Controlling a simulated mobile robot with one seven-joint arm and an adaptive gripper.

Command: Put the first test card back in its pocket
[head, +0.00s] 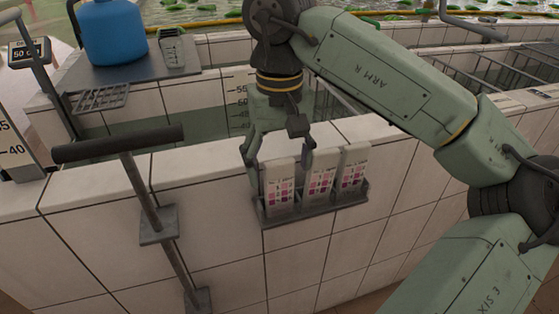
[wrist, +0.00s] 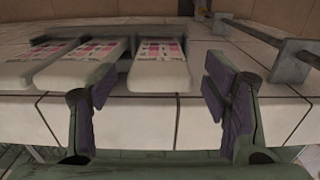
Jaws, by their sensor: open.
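Three white test cards with pink and purple squares stand upright side by side in a grey rack (head: 315,207) on the tiled wall. The leftmost card (head: 279,188) in the head view is at the right in the wrist view (wrist: 160,68); its lower end sits behind the rack's front lip. The middle card (head: 320,183) and the right card (head: 352,172) stand beside it. My gripper (head: 280,165) is open, with one finger on each side of the leftmost card's top. The wrist view shows gaps between the card and both fingers (wrist: 157,88).
A grey T-shaped handle (head: 120,143) stands left of the rack. A blue container (head: 113,32) sits on a grey shelf at the back left. A water-filled tiled trough lies behind the wall. The wall face below the rack is clear.

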